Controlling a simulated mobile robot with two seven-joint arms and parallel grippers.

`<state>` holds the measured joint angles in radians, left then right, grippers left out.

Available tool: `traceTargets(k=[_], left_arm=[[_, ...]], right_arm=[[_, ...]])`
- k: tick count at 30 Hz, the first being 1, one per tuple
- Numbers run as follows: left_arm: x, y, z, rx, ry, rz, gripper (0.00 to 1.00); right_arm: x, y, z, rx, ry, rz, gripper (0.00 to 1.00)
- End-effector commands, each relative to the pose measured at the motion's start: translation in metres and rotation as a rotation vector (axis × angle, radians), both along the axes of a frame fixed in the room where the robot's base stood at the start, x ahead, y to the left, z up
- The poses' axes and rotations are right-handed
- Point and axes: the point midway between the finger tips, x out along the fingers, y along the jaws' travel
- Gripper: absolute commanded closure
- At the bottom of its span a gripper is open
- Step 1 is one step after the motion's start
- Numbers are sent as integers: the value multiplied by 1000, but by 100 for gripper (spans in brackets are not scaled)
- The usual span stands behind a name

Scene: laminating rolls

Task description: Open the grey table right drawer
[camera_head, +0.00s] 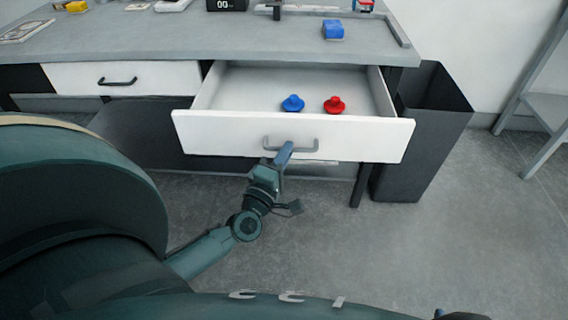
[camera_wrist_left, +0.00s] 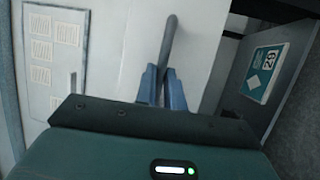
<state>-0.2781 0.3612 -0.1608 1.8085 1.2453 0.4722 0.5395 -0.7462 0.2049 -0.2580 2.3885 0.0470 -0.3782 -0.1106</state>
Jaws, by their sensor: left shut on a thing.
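The grey table (camera_head: 150,40) stands across the top of the head view. Its right drawer (camera_head: 360,141) has a white front and is pulled well out, so its inside shows. My left gripper (camera_head: 284,152) is shut on the grey handle (camera_head: 306,146) of that drawer, near the handle's left part. In the left wrist view the blue fingers (camera_wrist_left: 162,88) close around the handle bar (camera_wrist_left: 169,45). A blue knob-like piece (camera_head: 292,103) and a red one (camera_head: 334,105) lie inside the drawer. My right gripper is not clearly seen.
The left drawer (camera_head: 70,78) is shut and has a black handle. A dark bin (camera_head: 425,125) stands on the floor right of the table. A blue object (camera_head: 333,29) and a digital clock (camera_head: 227,4) are on the tabletop.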

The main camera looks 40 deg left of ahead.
Motion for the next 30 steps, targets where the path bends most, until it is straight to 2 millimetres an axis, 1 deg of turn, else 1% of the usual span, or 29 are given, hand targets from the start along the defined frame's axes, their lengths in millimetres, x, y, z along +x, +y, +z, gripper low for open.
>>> traceTargets(k=[2, 9, 10, 17, 26, 29, 30], left_arm=[[3, 1, 0, -2, 0, -2, 100], [3, 0, 0, -2, 0, -2, 100], [3, 0, 0, -2, 0, -2, 87], [2, 1, 0, -2, 0, -1, 68], [-1, 0, -1, 0, 1, -1, 67], [-11, -1, -3, 1, 2, -1, 67], [-17, -2, -5, 1, 4, -2, 67]], right_arm=[[0, -1, 0, 2, 0, -4, 60], [-1, -1, 0, 4, 2, -5, 60], [-1, -1, 0, 4, 2, -5, 60], [-2, 1, 0, 6, 2, -2, 60], [-2, 1, -1, 7, 5, -1, 60], [-2, 2, 0, 7, 6, 0, 60], [-2, 2, 0, 7, 6, 0, 60]])
